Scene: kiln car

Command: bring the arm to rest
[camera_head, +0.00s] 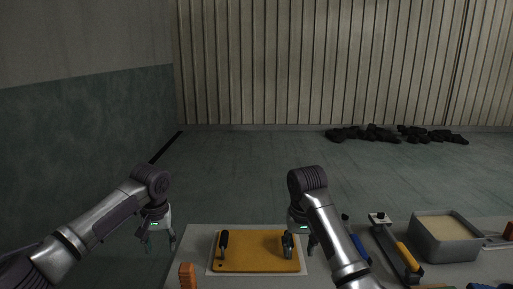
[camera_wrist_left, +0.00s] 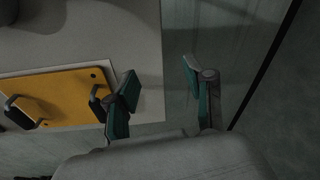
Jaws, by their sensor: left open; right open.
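My left gripper (camera_head: 160,240) is open and empty. It hangs fingers down, beside the left edge of the table in the head view. Its two fingers are apart in the left wrist view (camera_wrist_left: 158,88), with only table edge and floor between them. My right gripper (camera_head: 300,245) is open, pointing down at the right end of a yellow-orange board (camera_head: 255,250) with black upright handles. I cannot tell whether it touches the right handle. The left handle (camera_head: 223,241) stands free. The board also shows in the left wrist view (camera_wrist_left: 65,95).
The board lies on a white sheet on the grey table (camera_head: 200,234). A stack of orange blocks (camera_head: 187,274) stands at the front left. At right are a clamp-like tool (camera_head: 392,243) and a grey bin (camera_head: 447,250) of pale material. Dark lumps (camera_head: 370,133) lie on the far floor.

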